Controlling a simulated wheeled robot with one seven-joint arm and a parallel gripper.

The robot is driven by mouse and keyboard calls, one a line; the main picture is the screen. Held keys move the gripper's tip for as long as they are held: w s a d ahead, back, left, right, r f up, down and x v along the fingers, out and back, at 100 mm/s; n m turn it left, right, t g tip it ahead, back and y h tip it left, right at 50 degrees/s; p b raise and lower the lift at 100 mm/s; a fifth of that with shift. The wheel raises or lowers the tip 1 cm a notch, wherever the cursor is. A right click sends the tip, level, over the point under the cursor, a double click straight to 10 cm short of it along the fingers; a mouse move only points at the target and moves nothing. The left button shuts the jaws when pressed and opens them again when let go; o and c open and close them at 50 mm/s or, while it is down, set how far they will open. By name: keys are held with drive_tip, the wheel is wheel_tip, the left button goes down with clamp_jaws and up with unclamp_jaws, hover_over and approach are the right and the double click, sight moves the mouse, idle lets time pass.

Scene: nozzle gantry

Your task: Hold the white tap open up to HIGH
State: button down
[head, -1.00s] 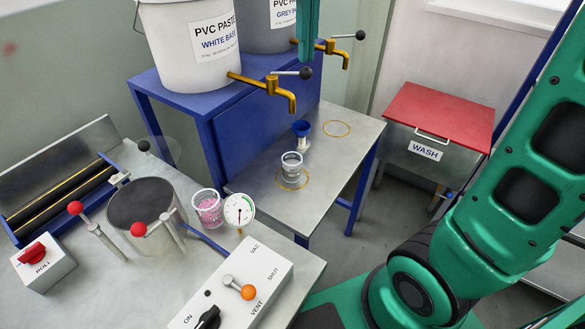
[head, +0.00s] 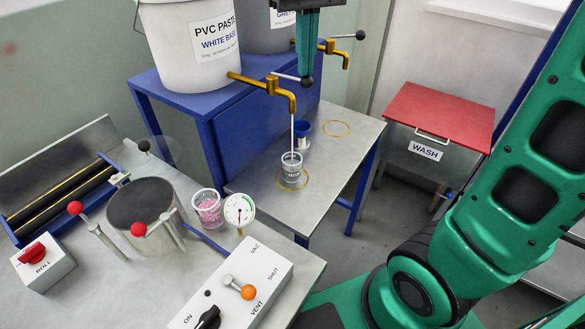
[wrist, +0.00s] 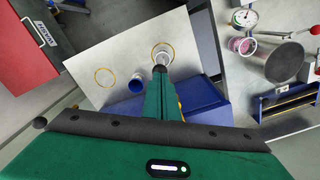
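The white tap (head: 282,92) is the brass spout on the bucket labelled WHITE BASE (head: 190,40). Its lever's black ball (head: 306,82) is tilted down, and a thin white stream runs from the spout. The stream falls into a clear cup (head: 291,168) standing in a yellow ring on the steel bench. The cup's level and marks are too small to read. My gripper (head: 307,74) is shut, its fingertips down on the lever's ball from above. In the wrist view the shut fingers (wrist: 161,74) cover part of the cup (wrist: 161,54).
The grey bucket's tap (head: 335,50) is to the right, above an empty yellow ring (head: 337,128). A red-lidded WASH bin (head: 440,115) stands further right. A pot, gauge and valve box (head: 235,290) fill the near table.

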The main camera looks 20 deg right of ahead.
drive_tip(key=shift+r, duration=1.5)
wheel_tip(320, 180, up, 5)
drive_tip(key=shift+s+f, duration=0.1)
idle(0.4)
drive_tip(key=s+d+f+m, duration=0.4)
drive_tip(key=s+d+f, duration=0.5)
drive_tip(key=d+f, duration=0.25)
drive_tip(key=s+d+f+m, duration=0.1)
drive_tip(key=s+d+f, duration=0.2)
drive_tip(key=s+f, duration=0.3)
drive_tip(key=s+d+f+m, duration=0.2)
drive_tip(key=s+d+f, duration=0.1)
drive_tip(key=s+f, duration=0.3)
drive_tip(key=shift+s+d+f+m, duration=0.2)
drive_tip(key=shift+s+f+m, duration=0.15)
drive_tip(key=shift+s, duration=0.85)
